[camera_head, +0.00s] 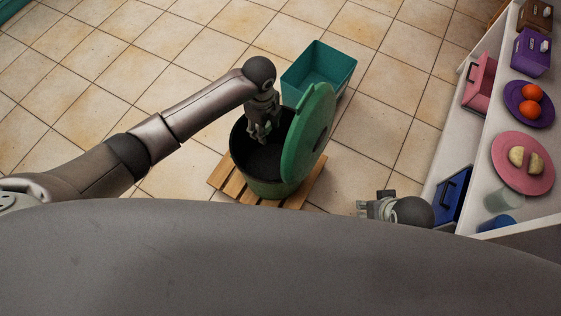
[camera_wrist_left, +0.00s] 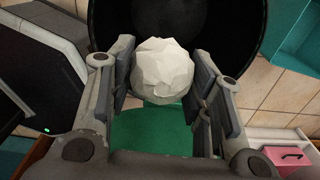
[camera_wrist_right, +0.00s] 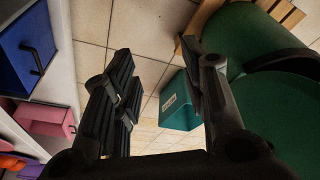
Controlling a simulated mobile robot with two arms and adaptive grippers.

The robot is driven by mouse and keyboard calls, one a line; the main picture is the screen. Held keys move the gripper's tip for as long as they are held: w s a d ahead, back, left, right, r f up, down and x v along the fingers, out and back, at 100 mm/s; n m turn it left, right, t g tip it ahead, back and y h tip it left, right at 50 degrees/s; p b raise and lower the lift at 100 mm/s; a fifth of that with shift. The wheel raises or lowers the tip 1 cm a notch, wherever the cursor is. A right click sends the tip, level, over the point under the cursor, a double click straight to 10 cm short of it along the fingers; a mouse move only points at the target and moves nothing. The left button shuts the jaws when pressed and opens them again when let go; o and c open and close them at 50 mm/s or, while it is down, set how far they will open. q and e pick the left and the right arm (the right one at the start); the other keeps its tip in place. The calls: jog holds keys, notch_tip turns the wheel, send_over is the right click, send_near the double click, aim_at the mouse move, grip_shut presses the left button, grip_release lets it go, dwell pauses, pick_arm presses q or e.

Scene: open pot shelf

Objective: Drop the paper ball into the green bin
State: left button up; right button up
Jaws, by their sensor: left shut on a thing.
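The green bin (camera_head: 268,187) stands with its round green lid (camera_head: 312,135) tipped up on its right side, so its dark inside shows. My left gripper (camera_head: 259,133) points down over the bin's opening. In the left wrist view it is shut on the white, crumpled paper ball (camera_wrist_left: 162,68), with the dark bin interior behind it. The ball cannot be made out in the head view. My right gripper (camera_head: 363,208) is to the right of the bin, apart from it. In the right wrist view its fingers (camera_wrist_right: 160,85) are spread and empty.
The bin stands on a wooden slatted base (camera_head: 226,181). A teal open box (camera_head: 322,72) is on the tiled floor behind it. At right, a white shelf holds a pink plate (camera_head: 522,178), a purple plate (camera_head: 520,116) and coloured drawers near my right gripper. Floor at left is clear.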

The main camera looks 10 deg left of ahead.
pick_arm(q)
notch_tip(320, 180, down, 11)
jog(key=w+m+b, duration=0.2)
jog(key=m+b, duration=0.1)
jog(key=b, duration=0.6)
jog(key=shift+w, duration=0.15)
pick_arm(e)
jog(key=w+a+r+t+y, duration=0.1)
jog(key=w+a+r+t, duration=0.2)
jog(key=w+r+t, duration=0.3)
jog(key=w+a+r+t+y, duration=0.2)
jog(key=w+r+t, duration=0.4)
jog(key=w+r, duration=0.1)
jog(key=shift+w+a+r+n, duration=0.2)
jog(key=shift+w+a+n, duration=0.15)
jog(key=shift+w, duration=0.55)
pick_arm(q)
jog(key=o, duration=0.8)
jog(key=shift+o, duration=0.2)
notch_tip(320, 180, up, 12)
jog(key=shift+r, duration=0.1)
